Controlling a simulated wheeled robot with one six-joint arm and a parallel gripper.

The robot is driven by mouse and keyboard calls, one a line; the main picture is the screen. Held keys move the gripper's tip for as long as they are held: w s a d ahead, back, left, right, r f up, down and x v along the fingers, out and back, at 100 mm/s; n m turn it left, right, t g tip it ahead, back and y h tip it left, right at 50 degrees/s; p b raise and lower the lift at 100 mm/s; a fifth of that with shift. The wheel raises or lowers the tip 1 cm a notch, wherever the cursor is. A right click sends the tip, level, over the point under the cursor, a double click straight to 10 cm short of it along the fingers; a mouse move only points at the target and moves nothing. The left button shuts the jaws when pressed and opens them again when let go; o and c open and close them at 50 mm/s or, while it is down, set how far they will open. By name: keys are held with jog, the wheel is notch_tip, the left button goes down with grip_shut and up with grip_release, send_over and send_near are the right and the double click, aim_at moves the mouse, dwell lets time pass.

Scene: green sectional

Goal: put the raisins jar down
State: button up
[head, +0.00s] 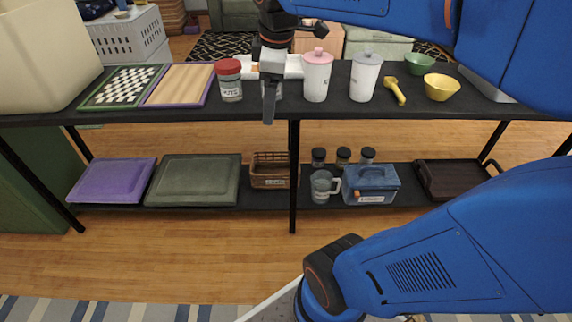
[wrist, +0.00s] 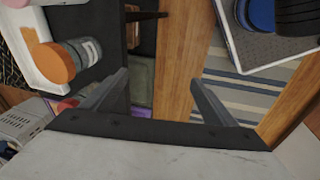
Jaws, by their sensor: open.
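An orange-lidded jar (wrist: 50,62) with a clear body and a label stands on the black shelf top in the wrist view. In the head view its body (head: 279,90) is mostly hidden behind my gripper. A red-lidded jar (head: 230,82) with a white label stands just to the left of it. I cannot read either label well enough to tell which holds raisins. My gripper (head: 269,103) is in front of the orange-lidded jar, pointing down at the front edge of the shelf top. In the wrist view its two fingers (wrist: 158,92) are spread apart with nothing between them.
White canisters (head: 317,78) with pink and grey lids stand right of my gripper. A yellow scoop (head: 394,90) and bowls are further right. A checkered board (head: 124,87) and wooden board (head: 180,84) lie left. A white tray (head: 293,66) is behind. The lower shelf holds trays and jars.

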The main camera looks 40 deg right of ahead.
jog(key=s+a+f+m+t, duration=0.2)
jog(key=s+a+f+m, duration=0.2)
jog(key=s+f+m, duration=0.6)
jog(key=shift+s+f+m, duration=0.3)
jog(key=shift+s+f, duration=0.05)
jog(key=shift+s, duration=0.8)
